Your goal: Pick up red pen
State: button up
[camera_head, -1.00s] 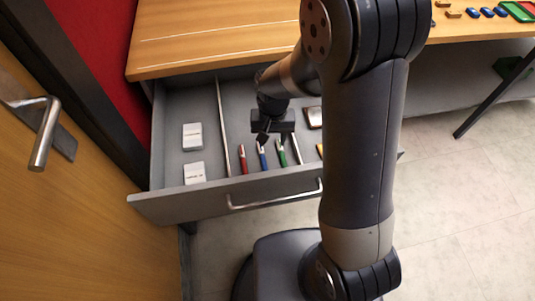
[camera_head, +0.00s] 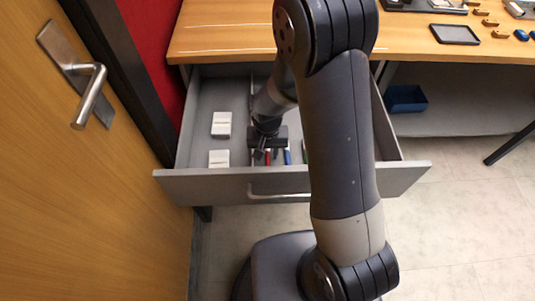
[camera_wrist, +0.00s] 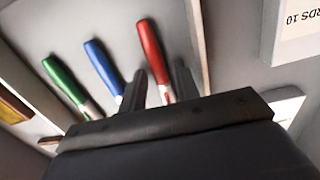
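The red pen (camera_wrist: 150,46) lies in the middle compartment of the open grey drawer (camera_head: 205,186). In the wrist view my gripper (camera_wrist: 160,72) is open, with one finger on each side of the red pen's lower part. I cannot tell whether either finger touches it. The pen's lower end is partly hidden by my gripper. In the head view my gripper (camera_head: 264,157) is down in the drawer, and a bit of the red pen (camera_head: 267,156) shows beside the fingers. A blue pen (camera_wrist: 103,66) and a green pen (camera_wrist: 65,80) lie to its left in the wrist view.
A thin divider (camera_wrist: 199,45) runs close beside the right finger. White card boxes (camera_head: 221,124) lie in the drawer's left compartment. The wooden desk top (camera_head: 220,35) is behind the drawer, and a door with a handle (camera_head: 90,97) is at left.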

grip_shut()
